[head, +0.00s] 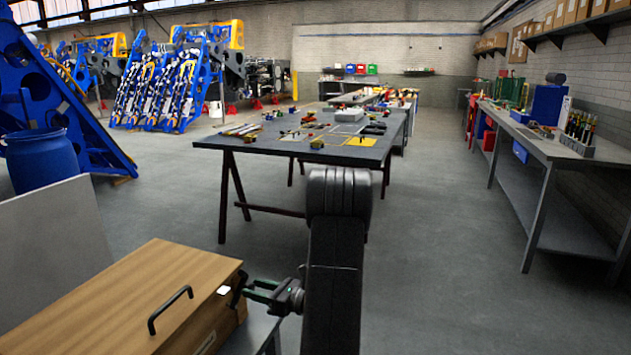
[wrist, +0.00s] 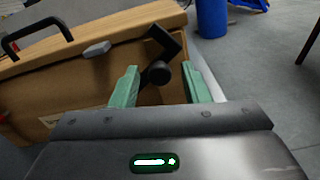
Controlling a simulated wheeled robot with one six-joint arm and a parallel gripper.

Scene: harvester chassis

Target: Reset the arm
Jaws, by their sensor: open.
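My gripper (head: 252,290) is at the lower middle of the head view, at the right end of a wooden box (head: 118,284). In the wrist view the green fingers of my gripper (wrist: 168,88) stand apart, with a black knob or latch (wrist: 160,72) on the box showing between and beyond them. I cannot tell whether the fingers touch it. The box also fills the left of the wrist view (wrist: 62,92). It has a black handle (head: 170,309) on its lid, and the lid looks closed.
A grey panel (head: 50,255) and a blue barrel (head: 40,160) stand at the left. A dark table (head: 290,150) with tools is ahead. A long workbench (head: 545,150) runs along the right wall. The floor (head: 440,270) between is clear.

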